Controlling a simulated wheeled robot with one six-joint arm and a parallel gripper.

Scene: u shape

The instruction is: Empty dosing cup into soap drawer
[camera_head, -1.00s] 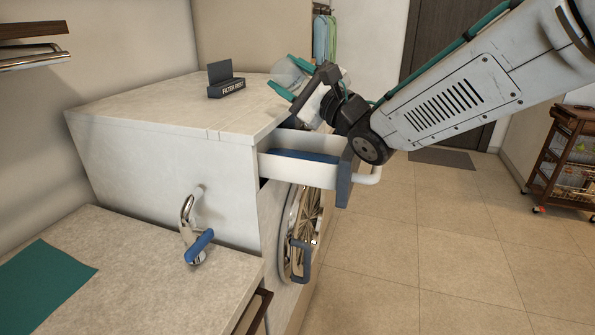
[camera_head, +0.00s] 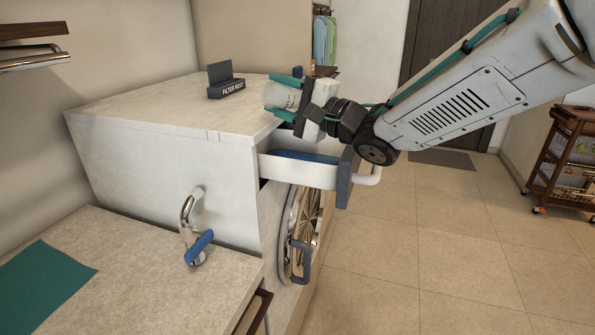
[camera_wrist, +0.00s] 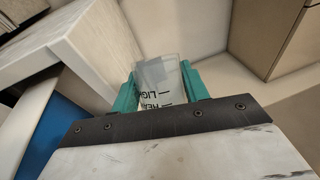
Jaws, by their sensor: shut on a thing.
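The dosing cup (camera_head: 279,96) is clear, with dark lettering that shows in the wrist view (camera_wrist: 160,92). My gripper (camera_head: 286,97) is shut on it, one teal finger on each side. The cup looks tipped over; I cannot tell where its mouth points or what is inside. The soap drawer (camera_head: 292,174) is pulled out of the machine, a white tray with a blue inside (camera_head: 303,155) and a dark blue front. The cup is above the drawer, near the edge of the machine's top. The blue in the wrist view's lower left looks like the drawer inside.
The white machine (camera_head: 160,180) has a round door (camera_head: 298,232) below the drawer. A dark "FILTER REST" holder (camera_head: 226,82) stands on its top. A counter with a tap (camera_head: 190,235) is at left front.

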